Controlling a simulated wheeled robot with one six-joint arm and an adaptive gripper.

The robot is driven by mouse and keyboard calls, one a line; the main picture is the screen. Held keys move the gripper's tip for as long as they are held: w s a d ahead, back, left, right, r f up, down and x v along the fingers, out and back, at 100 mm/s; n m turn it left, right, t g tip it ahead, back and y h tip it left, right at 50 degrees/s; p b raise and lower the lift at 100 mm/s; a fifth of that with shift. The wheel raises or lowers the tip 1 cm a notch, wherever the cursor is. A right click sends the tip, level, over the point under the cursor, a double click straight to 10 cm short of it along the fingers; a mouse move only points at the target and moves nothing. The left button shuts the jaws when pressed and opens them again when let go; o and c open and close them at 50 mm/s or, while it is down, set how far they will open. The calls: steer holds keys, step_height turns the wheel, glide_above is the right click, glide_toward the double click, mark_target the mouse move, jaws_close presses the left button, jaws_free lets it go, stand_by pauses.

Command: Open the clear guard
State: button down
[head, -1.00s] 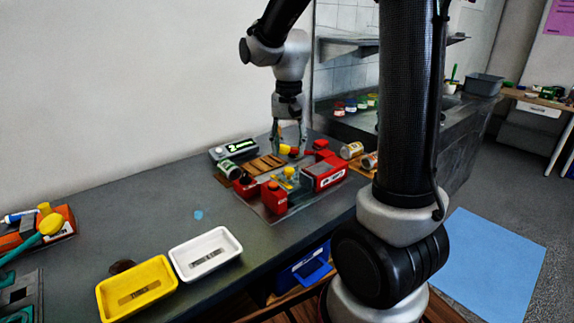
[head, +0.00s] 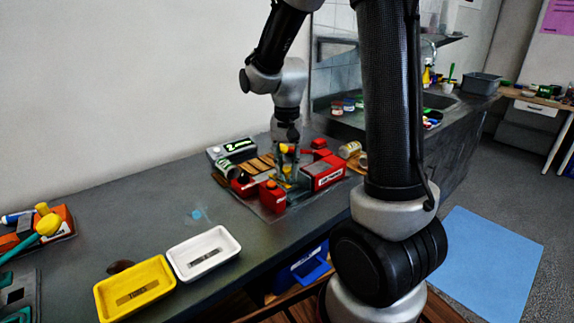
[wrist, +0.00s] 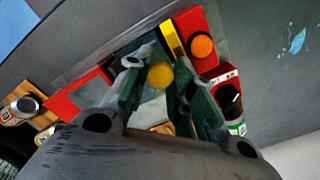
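In the wrist view, my gripper (wrist: 158,76) points down at the red station (wrist: 75,95). Its two green fingers are apart. A round yellow knob (wrist: 159,75) shows between them, and I cannot tell whether either finger touches it. A pale, see-through panel (wrist: 151,108) lies by the knob and looks like the clear guard; the fingers hide part of it. In the head view, my gripper (head: 287,160) is low over the middle of the station, and the guard is hard to make out there.
Red blocks (head: 327,174) and cans (head: 350,149) stand close around my gripper. A small display box (head: 227,149) is behind. A white tray (head: 231,263) and yellow tray (head: 160,281) sit at the front left. The counter between is mostly clear.

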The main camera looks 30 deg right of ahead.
steer(key=d, duration=0.3)
steer(key=w+d, duration=0.1)
steer(key=d, duration=0.3)
steer(key=w+d, duration=0.1)
steer(key=d, duration=0.2)
steer(key=shift+w+d, duration=0.1)
steer(key=shift+d, duration=0.3)
steer(key=c, duration=1.2)
jaws_free()
steer(key=shift+o, duration=0.2)
step_height(320, 180, up, 12)
